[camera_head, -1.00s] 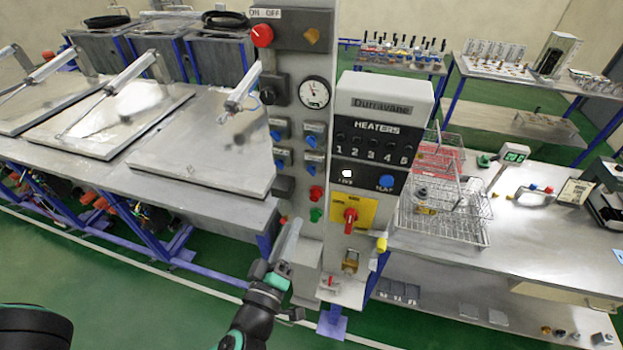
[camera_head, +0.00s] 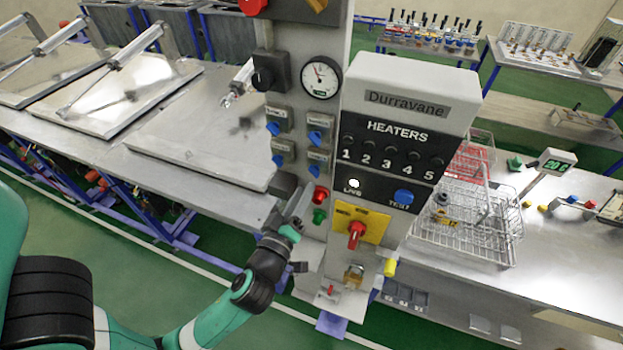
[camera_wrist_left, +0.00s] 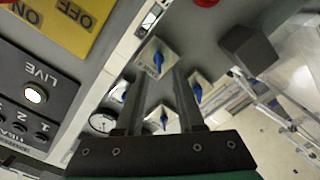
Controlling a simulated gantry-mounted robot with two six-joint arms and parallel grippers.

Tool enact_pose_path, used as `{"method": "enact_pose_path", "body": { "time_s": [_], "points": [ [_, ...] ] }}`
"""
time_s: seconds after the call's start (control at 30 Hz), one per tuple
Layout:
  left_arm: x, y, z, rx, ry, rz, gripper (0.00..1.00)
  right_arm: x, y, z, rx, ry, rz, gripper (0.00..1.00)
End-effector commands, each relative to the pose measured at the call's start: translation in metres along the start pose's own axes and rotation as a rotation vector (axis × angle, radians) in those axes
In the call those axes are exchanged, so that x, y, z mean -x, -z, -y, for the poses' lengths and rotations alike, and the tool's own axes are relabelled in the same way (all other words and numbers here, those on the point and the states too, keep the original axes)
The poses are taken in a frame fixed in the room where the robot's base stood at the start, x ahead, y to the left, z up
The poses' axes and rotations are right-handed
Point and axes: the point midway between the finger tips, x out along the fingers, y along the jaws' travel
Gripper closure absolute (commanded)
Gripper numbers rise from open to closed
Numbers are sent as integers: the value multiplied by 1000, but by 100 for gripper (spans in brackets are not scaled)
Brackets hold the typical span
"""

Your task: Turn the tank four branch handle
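Several blue branch handles sit on square plates on the grey control column. In the head view they are upper left (camera_head: 273,128), upper right (camera_head: 315,136), lower left (camera_head: 278,159) and lower right (camera_head: 315,170); their labels are too small to read. My left gripper (camera_head: 298,205) is just below them, beside the red and green buttons. In the left wrist view, its two fingers (camera_wrist_left: 158,75) are apart and empty, pointing at one blue handle (camera_wrist_left: 158,62), which shows between the tips. I cannot tell whether they touch it. My right gripper is out of view.
The heater box (camera_head: 405,110) and red switch on a yellow plate (camera_head: 357,233) stand right of the handles. A black knob (camera_head: 270,72) and gauge (camera_head: 321,77) are above. A dark block (camera_wrist_left: 248,50) juts out near the fingers. Wire baskets (camera_head: 465,225) stand on the right bench.

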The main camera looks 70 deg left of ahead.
Motion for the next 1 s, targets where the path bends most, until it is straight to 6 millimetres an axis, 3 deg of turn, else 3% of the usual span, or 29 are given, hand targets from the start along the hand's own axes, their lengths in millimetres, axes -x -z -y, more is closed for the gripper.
{"method": "enact_pose_path", "body": {
  "time_s": [0.1,0.23,0.6,0.83,1.0],
  "points": [
    [-27,5,-4,1,4,-3,62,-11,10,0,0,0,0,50],
    [-47,3,-3,0,1,-1,62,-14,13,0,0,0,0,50],
    [-56,1,-2,1,-1,1,62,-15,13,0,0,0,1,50],
    [-56,1,-2,1,-1,1,100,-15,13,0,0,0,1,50],
    [-56,1,-2,1,-1,1,100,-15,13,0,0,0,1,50]
  ]
}}
